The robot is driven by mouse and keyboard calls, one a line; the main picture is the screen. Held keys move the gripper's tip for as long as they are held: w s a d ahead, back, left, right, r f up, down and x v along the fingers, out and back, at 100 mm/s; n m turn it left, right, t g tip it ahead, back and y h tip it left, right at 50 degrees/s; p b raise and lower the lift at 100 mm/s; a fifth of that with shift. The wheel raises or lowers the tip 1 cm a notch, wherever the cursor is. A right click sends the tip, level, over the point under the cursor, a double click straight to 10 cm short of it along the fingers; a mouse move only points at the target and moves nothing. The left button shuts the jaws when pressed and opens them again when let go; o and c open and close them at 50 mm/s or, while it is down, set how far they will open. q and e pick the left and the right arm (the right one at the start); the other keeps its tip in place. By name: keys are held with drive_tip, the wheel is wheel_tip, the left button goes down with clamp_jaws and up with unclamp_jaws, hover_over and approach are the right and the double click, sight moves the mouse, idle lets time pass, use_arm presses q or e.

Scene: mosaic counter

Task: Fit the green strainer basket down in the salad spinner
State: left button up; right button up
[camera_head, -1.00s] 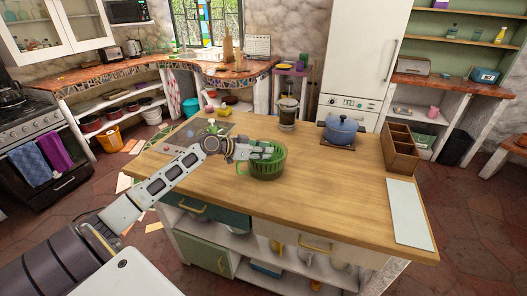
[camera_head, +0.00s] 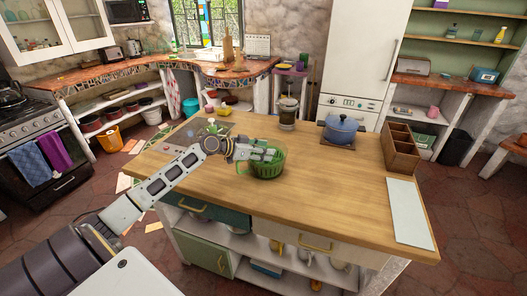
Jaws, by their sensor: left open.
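The green strainer basket (camera_head: 262,159) and the salad spinner (camera_head: 268,173) show as one green round vessel on the wooden island top, left of its middle. A paler green part shows inside the darker rim, so the basket appears to sit down inside the spinner. Whether it is fully seated is too small to tell. A green handle sticks out on the left side. My left gripper (camera_head: 263,153) is at the vessel's top, over its back left rim. It is open, with its fingers close to the basket. My right gripper is not in view.
On the island (camera_head: 320,205), a blue pot (camera_head: 341,131), a wooden compartment box (camera_head: 401,147) and a white board (camera_head: 409,212) stand to the right. A French press (camera_head: 288,112) stands behind. A small green-topped item (camera_head: 212,126) is at the back left. The front middle is clear.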

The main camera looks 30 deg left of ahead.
use_arm(q)
drive_tip(key=shift+f, duration=0.25)
drive_tip(key=shift+s, duration=0.15)
drive_tip(key=shift+s+a, duration=0.1)
drive_tip(key=shift+s+a+r, duration=0.25)
drive_tip(key=shift+s, duration=0.05)
drive_tip(key=shift+r+v, duration=0.2)
drive_tip(key=shift+v, duration=4.8)
drive_tip(key=shift+s+a+r, duration=0.1)
drive_tip(key=shift+s+r, duration=0.05)
drive_tip(key=shift+s, duration=0.1)
drive_tip(key=shift+r, duration=0.1)
